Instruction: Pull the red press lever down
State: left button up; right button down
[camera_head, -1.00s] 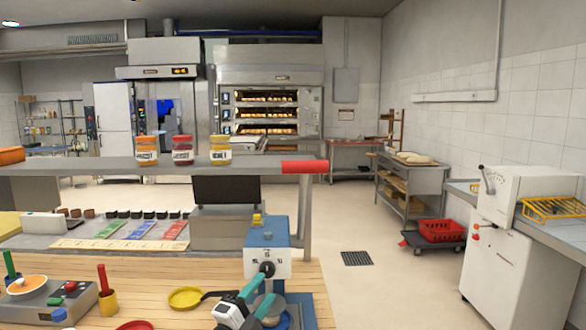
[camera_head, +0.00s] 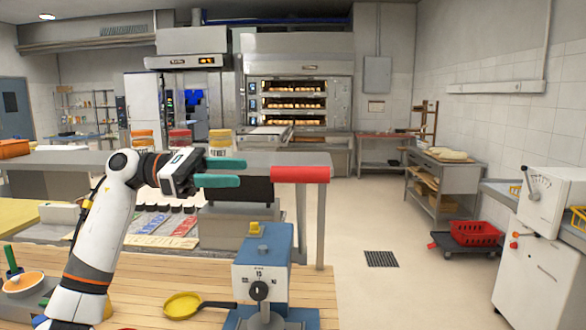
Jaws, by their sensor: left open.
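A red bar (camera_head: 300,174) shows at the right end of a grey shelf. I cannot tell whether it is the press lever's grip or part of the shelf. The blue and white press-like machine (camera_head: 262,268) stands below it on the wooden counter, with a dark round knob on its front and a yellow piece on top. My left gripper (camera_head: 243,172) is raised at about the red bar's height in the picture. Its teal fingers are open and empty, point right, and their tips are left of the red bar with a gap. My right gripper is not in view.
Jars (camera_head: 219,141) stand on the shelf, partly behind my left arm. A yellow pan (camera_head: 182,304) lies on the wooden counter left of the machine. A white machine (camera_head: 545,202) stands at the far right. The floor beyond the counter is mostly clear.

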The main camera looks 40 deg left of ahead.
aim_at(286, 173)
pick_arm(q)
jog(key=p+x, duration=0.3)
jog(key=x, duration=0.6)
jog(key=shift+d+r+p, duration=0.1)
jog(key=shift+d+p, duration=0.2)
jog(key=shift+p, duration=0.1)
jog(key=shift+w+d, duration=0.1)
jog(key=shift+d, duration=0.3)
jog(key=shift+w, duration=0.15)
jog(key=shift+c, duration=1)
grip_shut()
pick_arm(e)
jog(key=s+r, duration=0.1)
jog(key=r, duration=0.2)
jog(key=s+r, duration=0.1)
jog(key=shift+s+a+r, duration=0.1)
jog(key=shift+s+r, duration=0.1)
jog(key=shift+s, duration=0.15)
